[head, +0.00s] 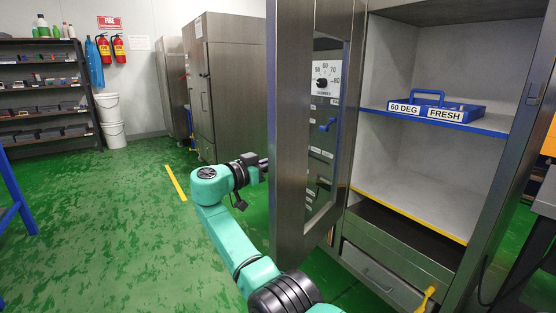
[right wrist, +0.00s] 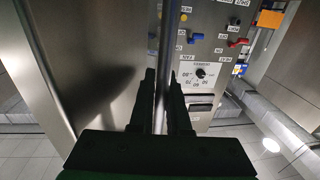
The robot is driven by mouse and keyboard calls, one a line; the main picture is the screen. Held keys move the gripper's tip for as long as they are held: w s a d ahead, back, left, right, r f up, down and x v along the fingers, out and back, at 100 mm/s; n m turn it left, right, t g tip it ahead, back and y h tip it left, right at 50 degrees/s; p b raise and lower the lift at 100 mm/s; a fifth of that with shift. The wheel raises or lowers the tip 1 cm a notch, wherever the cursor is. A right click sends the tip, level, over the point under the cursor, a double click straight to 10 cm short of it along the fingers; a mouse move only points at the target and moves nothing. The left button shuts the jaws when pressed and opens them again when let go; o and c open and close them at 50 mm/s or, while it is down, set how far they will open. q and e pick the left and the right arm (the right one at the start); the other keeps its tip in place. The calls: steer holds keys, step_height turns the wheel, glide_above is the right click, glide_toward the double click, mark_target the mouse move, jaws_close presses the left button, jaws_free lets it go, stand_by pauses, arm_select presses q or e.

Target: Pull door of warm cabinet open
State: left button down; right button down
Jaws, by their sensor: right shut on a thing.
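The warm cabinet (head: 410,190) stands at the right of the head view with its steel door (head: 291,130) swung wide open. Its pale interior is exposed. My right gripper (head: 264,163) reaches the outer side of the door, and its fingertips are partly hidden by the door's edge. In the right wrist view, the fingers of my right gripper (right wrist: 163,95) are shut around a vertical metal bar handle (right wrist: 166,45), beside the door's steel face (right wrist: 85,60). My left gripper is not in view.
A blue tray (head: 436,112) labelled 60 DEG and FRESH sits on the cabinet's blue-edged shelf (head: 380,112). A dial panel (head: 325,85) shows beyond the door window. Another steel cabinet (head: 232,85), shelving (head: 40,95) and white buckets (head: 110,120) stand behind. The green floor at left is mostly clear.

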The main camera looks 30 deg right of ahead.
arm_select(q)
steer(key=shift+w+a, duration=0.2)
arm_select(e)
steer(key=shift+w+f, duration=0.1)
steer(key=shift+w, duration=0.1)
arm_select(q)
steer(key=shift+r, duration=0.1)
arm_select(e)
steer(key=c, duration=1.2)
jaws_free()
steer(key=shift+o, duration=0.2)
steer(key=shift+d, duration=0.1)
